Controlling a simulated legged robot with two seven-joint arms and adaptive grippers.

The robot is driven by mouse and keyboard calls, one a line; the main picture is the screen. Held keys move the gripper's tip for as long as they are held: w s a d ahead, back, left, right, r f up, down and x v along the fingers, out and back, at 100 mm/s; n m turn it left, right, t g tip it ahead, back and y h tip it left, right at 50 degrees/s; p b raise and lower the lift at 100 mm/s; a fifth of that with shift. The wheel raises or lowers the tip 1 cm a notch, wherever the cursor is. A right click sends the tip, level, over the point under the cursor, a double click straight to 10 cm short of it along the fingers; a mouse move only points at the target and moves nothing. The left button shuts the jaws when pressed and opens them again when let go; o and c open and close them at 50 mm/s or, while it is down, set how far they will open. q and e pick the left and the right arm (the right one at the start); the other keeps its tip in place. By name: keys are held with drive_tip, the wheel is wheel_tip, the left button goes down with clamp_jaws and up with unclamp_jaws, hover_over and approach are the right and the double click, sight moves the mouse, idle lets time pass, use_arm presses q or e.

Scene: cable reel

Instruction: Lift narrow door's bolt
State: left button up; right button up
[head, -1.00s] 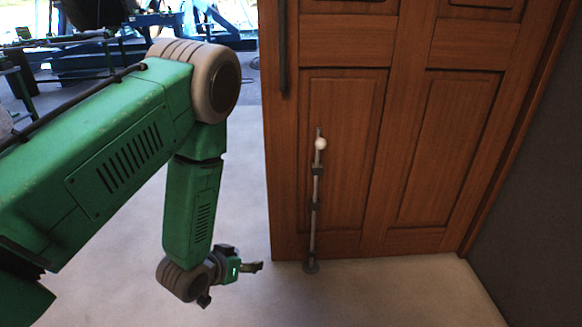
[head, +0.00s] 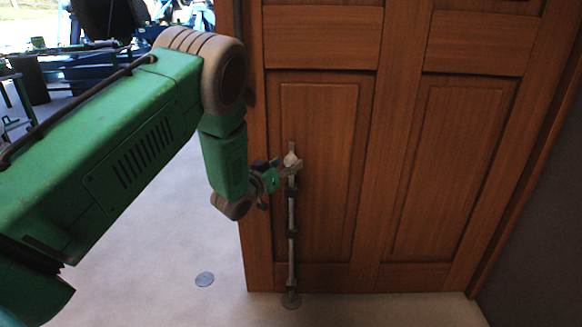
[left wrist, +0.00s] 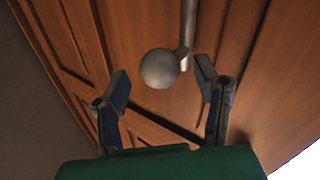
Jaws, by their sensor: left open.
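The narrow door (head: 335,170) is brown panelled wood and fills the middle and right of the head view. Its bolt (head: 291,215) is a thin upright grey rod near the door's left edge, reaching down to a round floor plate. A pale ball knob (head: 291,160) sits near the rod's top. My left gripper (head: 286,170) is at the knob's height, close to it. In the left wrist view my left gripper (left wrist: 163,87) is open, and the ball knob (left wrist: 159,69) is just beyond and between its fingertips, not gripped. My right gripper is not in view.
A dark wall (head: 540,215) stands at the right. Dark equipment (head: 105,20) stands at the back left. The floor in front of the door is clear.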

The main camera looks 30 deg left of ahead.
use_arm(q)
drive_tip(key=shift+w+d, duration=0.1)
drive_tip(key=shift+w, duration=1.1)
drive_tip(key=shift+a, duration=0.2)
clamp_jaws()
wheel_tip(320, 180, up, 8)
drive_tip(key=p, duration=0.5)
drive_tip(key=shift+f+p, duration=0.1)
drive_tip(key=shift+p, duration=0.3)
